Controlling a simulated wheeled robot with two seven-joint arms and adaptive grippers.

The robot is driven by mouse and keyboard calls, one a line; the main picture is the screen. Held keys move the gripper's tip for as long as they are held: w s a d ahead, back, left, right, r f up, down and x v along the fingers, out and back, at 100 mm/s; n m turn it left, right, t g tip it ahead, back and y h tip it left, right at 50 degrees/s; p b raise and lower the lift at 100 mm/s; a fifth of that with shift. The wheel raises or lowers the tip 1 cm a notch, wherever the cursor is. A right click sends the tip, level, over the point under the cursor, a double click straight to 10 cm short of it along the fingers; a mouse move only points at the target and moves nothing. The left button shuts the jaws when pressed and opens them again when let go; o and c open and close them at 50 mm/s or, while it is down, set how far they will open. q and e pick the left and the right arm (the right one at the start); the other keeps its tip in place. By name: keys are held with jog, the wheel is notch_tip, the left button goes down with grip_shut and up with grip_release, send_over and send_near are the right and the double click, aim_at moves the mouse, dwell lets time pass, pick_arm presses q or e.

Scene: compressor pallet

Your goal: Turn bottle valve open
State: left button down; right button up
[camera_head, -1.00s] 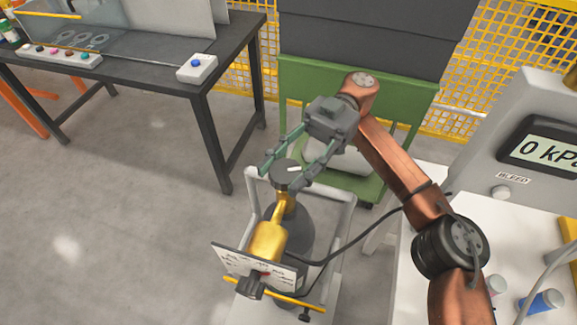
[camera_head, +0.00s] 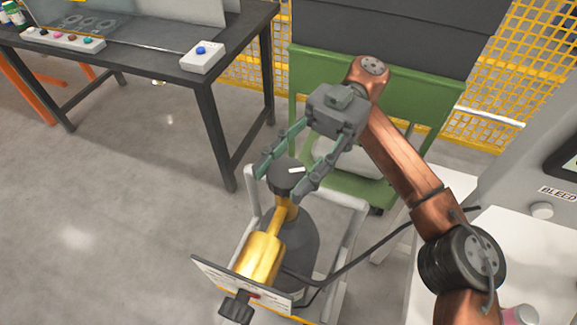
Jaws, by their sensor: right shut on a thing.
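The bottle valve's round dark handwheel (camera_head: 288,174), with a white mark on top, sits above a brass valve body (camera_head: 263,250). The dark grey bottle (camera_head: 293,246) stands below it in a light grey frame. My right gripper (camera_head: 281,182) reaches down from behind, with its two green-grey fingers on either side of the handwheel, shut on it. The white mark points toward the right finger. A gauge plate (camera_head: 232,284) with a dark knob (camera_head: 236,308) is in front of the brass body. My left gripper is not in view.
A dark table (camera_head: 130,62) with a button panel (camera_head: 63,38) and a blue-button box (camera_head: 202,57) stands at the upper left. A green cart (camera_head: 417,98) is behind my right arm. A white bench (camera_head: 500,240) is at the right. A black hose (camera_head: 350,262) runs from the valve rightward.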

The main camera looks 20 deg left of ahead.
jog(key=shift+f, duration=0.15)
jog(key=o, duration=1.2)
